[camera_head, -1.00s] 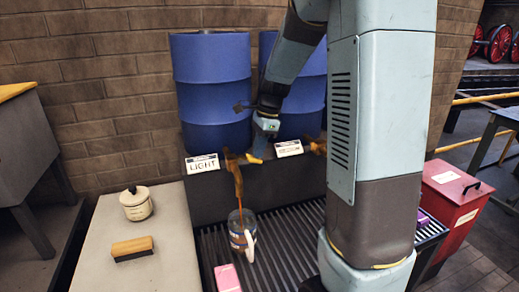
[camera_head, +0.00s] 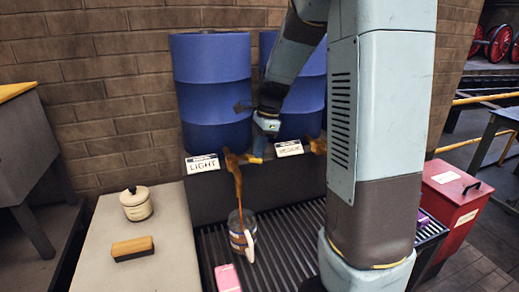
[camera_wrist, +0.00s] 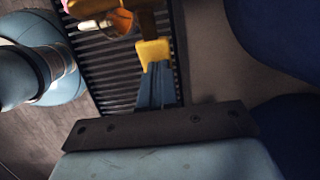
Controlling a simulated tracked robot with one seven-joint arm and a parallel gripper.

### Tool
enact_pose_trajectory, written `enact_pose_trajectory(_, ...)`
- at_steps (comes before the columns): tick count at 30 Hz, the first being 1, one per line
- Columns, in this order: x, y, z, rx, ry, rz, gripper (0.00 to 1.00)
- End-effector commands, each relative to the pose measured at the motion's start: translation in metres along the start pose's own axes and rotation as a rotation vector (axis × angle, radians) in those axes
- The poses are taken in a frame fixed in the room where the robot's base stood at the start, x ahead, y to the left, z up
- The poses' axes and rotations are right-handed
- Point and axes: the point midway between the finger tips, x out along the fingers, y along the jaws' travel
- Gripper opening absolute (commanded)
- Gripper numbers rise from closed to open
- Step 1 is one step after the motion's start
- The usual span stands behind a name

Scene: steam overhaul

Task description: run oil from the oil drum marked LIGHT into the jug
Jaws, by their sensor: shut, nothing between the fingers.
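The blue drum (camera_head: 212,95) with the LIGHT card (camera_head: 202,163) stands at the back left. Its brass tap (camera_head: 235,172) is below, and a thin brown-orange stream runs down from it into the jug (camera_head: 238,240). The jug is clear with a white handle on its right and stands upright on the slatted grate; brownish oil shows inside. My gripper (camera_head: 257,155) is just right of the tap, pointing down. In the wrist view my gripper (camera_wrist: 157,72) is shut and empty, its tips close to a yellow piece (camera_wrist: 153,52); contact is unclear.
A second blue drum (camera_head: 300,105) with its own card (camera_head: 289,148) is partly hidden by my arm. A lidded pot (camera_head: 136,204) and a brush (camera_head: 132,248) are on the left bench. A pink block (camera_head: 228,278) lies on the grate (camera_head: 285,255). A red box (camera_head: 455,205) stands right.

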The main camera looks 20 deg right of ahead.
Motion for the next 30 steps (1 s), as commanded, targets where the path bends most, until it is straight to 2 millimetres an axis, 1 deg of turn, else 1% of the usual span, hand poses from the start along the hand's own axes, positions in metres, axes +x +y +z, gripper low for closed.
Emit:
enact_pose_trajectory(7, -0.001, 0.0, 0.001, 0.0, 0.0, 0.001, 0.0)
enact_pose_trajectory(18, -0.014, 0.0, 0.004, -0.001, 0.0, 0.001, 0.0)
enact_pose_trajectory(30, -0.017, 0.0, 0.004, 0.0, 0.0, 0.0, 0.0)
